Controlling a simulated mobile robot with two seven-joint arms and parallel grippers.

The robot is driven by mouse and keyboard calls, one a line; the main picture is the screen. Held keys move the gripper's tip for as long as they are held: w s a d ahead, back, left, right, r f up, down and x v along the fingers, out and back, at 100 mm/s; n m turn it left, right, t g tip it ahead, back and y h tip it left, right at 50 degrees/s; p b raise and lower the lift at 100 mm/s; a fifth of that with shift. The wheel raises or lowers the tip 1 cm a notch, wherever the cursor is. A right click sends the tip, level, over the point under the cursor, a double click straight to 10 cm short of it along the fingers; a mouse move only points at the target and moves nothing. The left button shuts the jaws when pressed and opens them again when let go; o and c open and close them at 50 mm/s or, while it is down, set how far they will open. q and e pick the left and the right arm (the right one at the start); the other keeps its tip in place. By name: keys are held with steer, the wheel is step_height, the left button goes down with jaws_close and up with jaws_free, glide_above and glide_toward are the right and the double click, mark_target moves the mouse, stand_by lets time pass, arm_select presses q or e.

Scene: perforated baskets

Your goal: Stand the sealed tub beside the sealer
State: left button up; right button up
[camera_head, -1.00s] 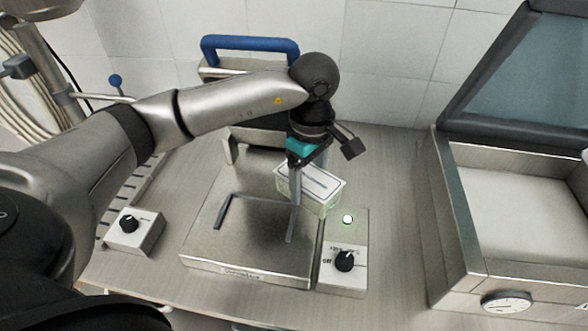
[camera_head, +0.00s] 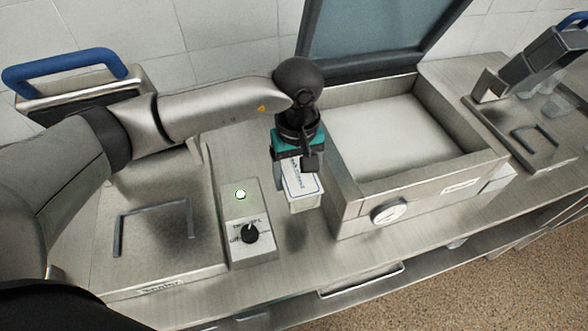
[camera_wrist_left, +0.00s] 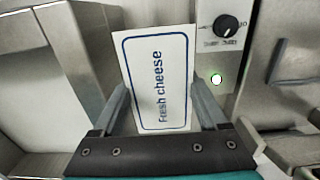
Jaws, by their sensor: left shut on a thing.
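The sealed tub (camera_head: 306,200) is a small pale box with a white, blue-bordered lid. My left gripper (camera_head: 296,175) is shut on it and hides part of the lid in the head view. The left wrist view shows the lid (camera_wrist_left: 158,75) reading "Fresh cheese" between the two fingers (camera_wrist_left: 160,108). The tub looks held above the counter, with a shadow below. The sealer (camera_head: 155,235) is at the left, with a blue handle (camera_head: 60,72), a raised upper part and a U-shaped frame on its empty plate. The tub is right of its control box (camera_head: 248,235). My right gripper is out of view.
A steel chest (camera_head: 420,190) with a raised lid and a dial stands close on the tub's right. A narrow strip of bare counter (camera_head: 295,245) lies between control box and chest. Another machine (camera_head: 535,140) stands at the far right. A green light glows on the control box.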

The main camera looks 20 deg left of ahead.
arm_select(q)
step_height(320, 180, down, 11)
steer(key=b, duration=0.7)
steer(key=shift+r, duration=0.1)
steer(key=shift+f+b, duration=0.6)
steer(key=shift+b, duration=0.25)
steer(key=o, duration=1.5)
steer(key=shift+o, duration=0.2)
steer(key=shift+r, duration=0.1)
steer(key=shift+r+p, duration=3.2)
steer(key=shift+r, duration=2.2)
